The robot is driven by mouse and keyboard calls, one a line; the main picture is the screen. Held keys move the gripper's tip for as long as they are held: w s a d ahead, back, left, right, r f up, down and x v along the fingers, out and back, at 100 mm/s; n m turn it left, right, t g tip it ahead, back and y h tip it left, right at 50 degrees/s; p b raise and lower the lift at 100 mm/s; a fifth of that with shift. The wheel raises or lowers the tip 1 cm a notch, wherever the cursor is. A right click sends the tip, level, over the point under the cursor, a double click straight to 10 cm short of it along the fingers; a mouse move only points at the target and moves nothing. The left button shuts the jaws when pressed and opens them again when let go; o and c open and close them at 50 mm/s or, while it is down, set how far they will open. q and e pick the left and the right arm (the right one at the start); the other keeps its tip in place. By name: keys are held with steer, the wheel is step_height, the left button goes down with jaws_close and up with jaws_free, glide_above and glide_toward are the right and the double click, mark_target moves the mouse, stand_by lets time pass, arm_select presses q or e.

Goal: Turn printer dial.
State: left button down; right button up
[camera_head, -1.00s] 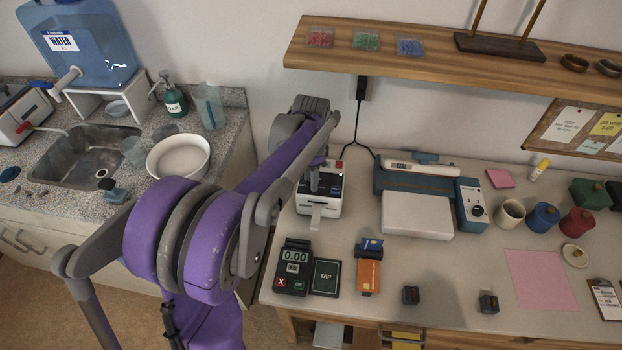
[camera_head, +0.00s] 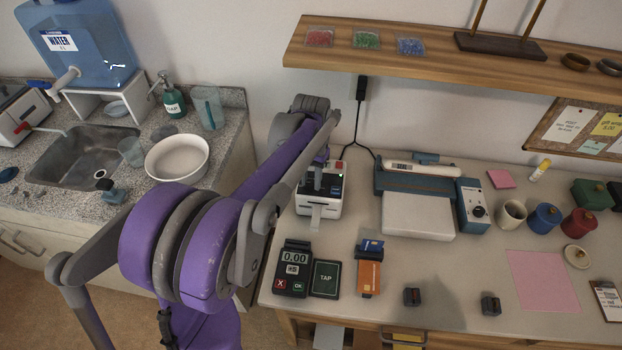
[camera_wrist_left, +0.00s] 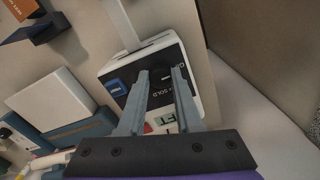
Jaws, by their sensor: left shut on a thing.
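The white label printer (camera_head: 318,208) stands at the back left of the desk, with a strip of paper (camera_head: 316,218) coming out of its front. Its dark top panel (camera_wrist_left: 128,76) carries a blue button (camera_wrist_left: 116,87) and white lettering, part of which reads "SOLD". My left gripper (camera_wrist_left: 161,72) is over this panel in the left wrist view, its two fingers on either side of the dial. The dial is dark on dark and hard to make out between the fingertips. In the head view my left gripper (camera_head: 317,185) points down at the printer top. My right gripper is not in view.
A card terminal (camera_head: 293,270) and TAP pad (camera_head: 325,278) lie in front of the printer. An orange card reader (camera_head: 369,274) and a blue-and-white sealing machine (camera_head: 418,215) stand to the right. A wooden shelf (camera_head: 440,59) overhangs behind.

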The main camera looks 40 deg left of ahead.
mark_target(311, 183)
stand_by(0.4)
arm_select(q)
steer(key=c, duration=0.6)
jaws_free()
step_height(311, 183, up, 11)
steer(key=shift+p, duration=0.35)
steer(key=shift+f, duration=0.1)
steer(key=s+d+f+m+t, duration=0.1)
steer(key=s+d+f+t, duration=0.1)
steer(key=s+d+f, duration=0.3)
steer(key=s+d+f+m+t, duration=0.1)
steer(key=s+d+f+t, duration=0.2)
steer(key=s+d, duration=0.8)
step_height(311, 183, down, 2)
steer(key=shift+s+d+p, duration=0.35)
steer(key=shift+p, duration=0.1)
